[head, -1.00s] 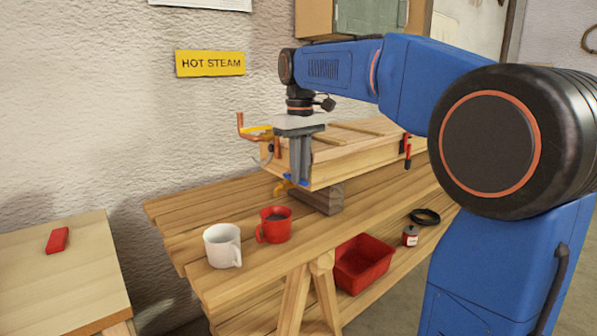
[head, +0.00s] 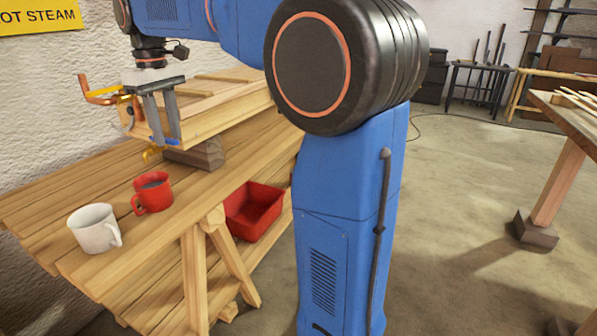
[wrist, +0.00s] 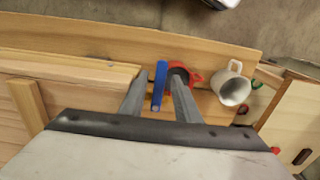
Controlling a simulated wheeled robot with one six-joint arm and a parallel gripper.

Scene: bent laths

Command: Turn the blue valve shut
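The blue valve handle (wrist: 160,84) shows in the wrist view as a straight blue bar between the two fingers. In the head view a small blue part (head: 173,141) shows low at the fingertips. My gripper (head: 161,140) points down at the near end of the wooden box-like frame on the bench. Its fingers (wrist: 158,84) stand apart on either side of the blue bar, with gaps visible in the wrist view; contact cannot be told. The valve body is hidden.
Copper pipe with a yellow part (head: 100,92) stands close left of my gripper. A red mug (head: 152,193) and a white mug (head: 94,230) stand on the slatted bench (head: 40,205). A red bin (head: 254,210) sits below. Open floor (head: 450,220) lies to the right.

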